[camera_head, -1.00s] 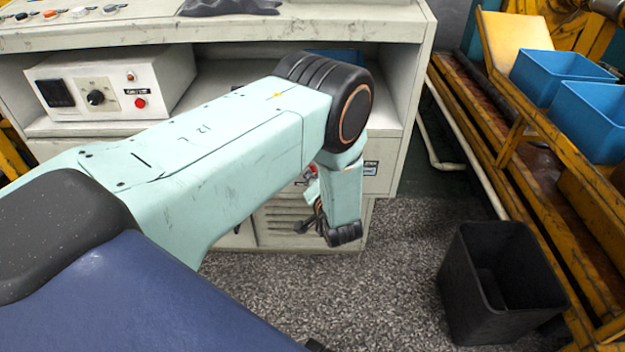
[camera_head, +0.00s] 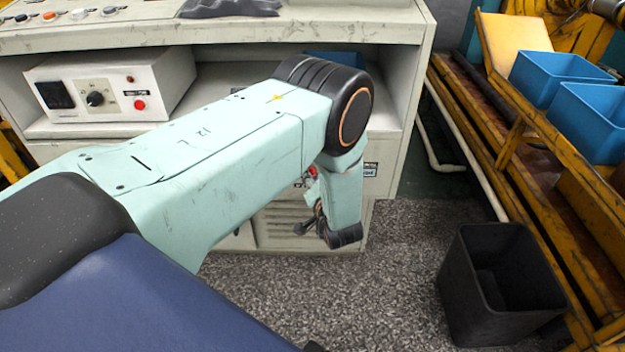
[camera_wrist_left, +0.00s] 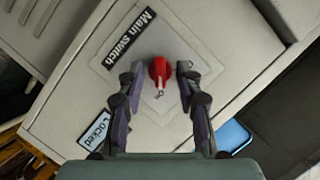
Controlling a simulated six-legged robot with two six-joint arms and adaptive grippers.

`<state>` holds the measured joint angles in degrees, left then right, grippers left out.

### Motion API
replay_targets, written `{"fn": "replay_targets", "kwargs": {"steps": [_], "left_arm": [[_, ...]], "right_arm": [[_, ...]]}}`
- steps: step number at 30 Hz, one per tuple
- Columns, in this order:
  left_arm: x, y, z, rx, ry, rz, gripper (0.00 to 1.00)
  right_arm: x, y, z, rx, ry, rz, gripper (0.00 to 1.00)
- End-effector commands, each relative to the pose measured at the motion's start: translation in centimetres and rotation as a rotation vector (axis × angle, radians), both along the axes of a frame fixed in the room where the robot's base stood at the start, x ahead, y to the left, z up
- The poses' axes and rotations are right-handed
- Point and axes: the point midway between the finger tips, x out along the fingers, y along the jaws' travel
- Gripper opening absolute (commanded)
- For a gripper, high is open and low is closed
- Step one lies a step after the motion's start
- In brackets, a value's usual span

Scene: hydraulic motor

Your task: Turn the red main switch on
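The red main switch (camera_wrist_left: 159,70) is a round knob with a narrow grip on a light square plate (camera_wrist_left: 110,68) of the cabinet, in the left wrist view. A black "Main Switch" label (camera_wrist_left: 130,38) is beside it, and a "Locked" label (camera_wrist_left: 97,131) is further down. My left gripper (camera_wrist_left: 158,84) is open, with its fingertips on either side of the knob; contact cannot be told. In the head view a little of the red switch (camera_head: 312,171) shows behind my left arm, and the gripper (camera_head: 308,225) is mostly hidden. My right gripper is not in view.
The cabinet (camera_head: 400,105) carries a white control box (camera_head: 165,80) on its shelf. A black bin (camera_head: 500,285) stands on the floor at the right, near a yellow frame (camera_head: 535,150) with blue bins (camera_head: 560,75). The floor before the cabinet is clear.

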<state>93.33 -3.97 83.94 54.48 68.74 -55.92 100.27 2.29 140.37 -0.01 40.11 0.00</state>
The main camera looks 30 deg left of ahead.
Motion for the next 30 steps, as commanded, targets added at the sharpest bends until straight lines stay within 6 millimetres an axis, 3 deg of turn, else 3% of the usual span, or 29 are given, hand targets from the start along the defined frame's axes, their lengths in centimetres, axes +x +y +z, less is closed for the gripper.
{"fn": "replay_targets", "kwargs": {"steps": [7,21,30], "left_arm": [[-0.8,-1.0,0.4,-0.001,0.0,-0.002,0.35],[-6.4,-7.3,2.7,0.002,0.001,-0.005,0.35],[-7.7,-8.6,3.2,0.001,0.0,0.001,0.35]], "right_arm": [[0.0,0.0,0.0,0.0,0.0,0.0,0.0],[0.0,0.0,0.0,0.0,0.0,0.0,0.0],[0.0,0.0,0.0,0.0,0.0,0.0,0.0]]}}
